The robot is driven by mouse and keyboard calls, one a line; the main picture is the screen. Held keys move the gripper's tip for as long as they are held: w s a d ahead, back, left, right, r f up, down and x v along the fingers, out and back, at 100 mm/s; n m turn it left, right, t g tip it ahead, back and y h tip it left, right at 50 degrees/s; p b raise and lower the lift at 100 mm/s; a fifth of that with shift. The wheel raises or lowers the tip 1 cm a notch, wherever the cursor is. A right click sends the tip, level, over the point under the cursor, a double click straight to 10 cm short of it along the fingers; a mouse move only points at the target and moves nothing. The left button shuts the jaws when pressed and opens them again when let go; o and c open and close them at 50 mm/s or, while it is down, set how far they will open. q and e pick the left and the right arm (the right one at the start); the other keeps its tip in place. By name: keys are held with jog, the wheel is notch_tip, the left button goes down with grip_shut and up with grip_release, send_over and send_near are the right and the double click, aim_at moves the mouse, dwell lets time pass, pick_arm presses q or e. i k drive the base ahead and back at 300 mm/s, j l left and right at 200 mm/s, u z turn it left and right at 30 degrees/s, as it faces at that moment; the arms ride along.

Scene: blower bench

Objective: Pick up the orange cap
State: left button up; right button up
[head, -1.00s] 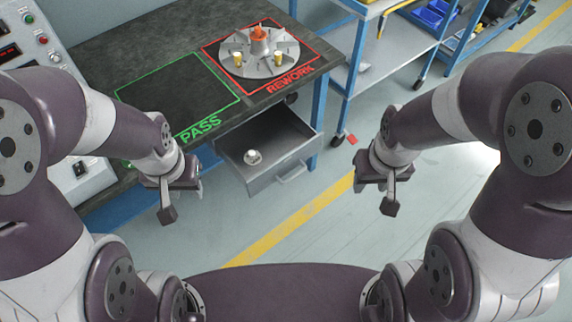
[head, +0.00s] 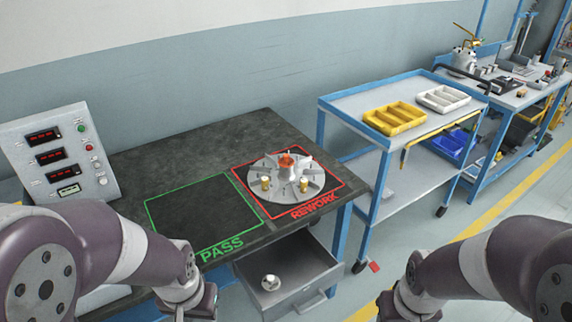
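The orange cap (head: 286,161) is at the centre of a grey finned disc (head: 311,183). The disc lies inside the red REWORK square on the dark bench top. Small brass-coloured pieces stand on the disc around the cap. My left gripper (head: 203,303) shows only in part at the bottom edge, in front of the bench and left of the drawer. My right gripper (head: 388,304) is also cut off at the bottom edge, right of the drawer. Both are well apart from the cap. Their fingertips are out of frame.
The green PASS square (head: 205,215) is empty. An open drawer (head: 290,268) below the bench holds a small silvery round part (head: 271,283). A control box (head: 62,155) stands at the bench's left. A blue cart with a yellow tray (head: 395,118) and a white tray (head: 443,98) stands right.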

aim_at(285, 162)
jog(key=i+l+u, duration=0.1)
jog(key=i+l, duration=0.25)
jog(key=i+l+u, duration=0.1)
jog(key=i+l, duration=0.25)
jog(key=i+l+u, duration=0.1)
jog(key=i+l, duration=0.25)
jog(key=i+l+u, duration=0.1)
jog(key=i+l, duration=0.2)
jog(key=l, duration=0.2)
jog(key=i+l+u, duration=0.1)
jog(key=i+l, duration=0.2)
jog(key=l, duration=0.15)
jog(key=i+l+u, duration=0.1)
jog(key=i+l, duration=0.2)
jog(key=l, duration=0.2)
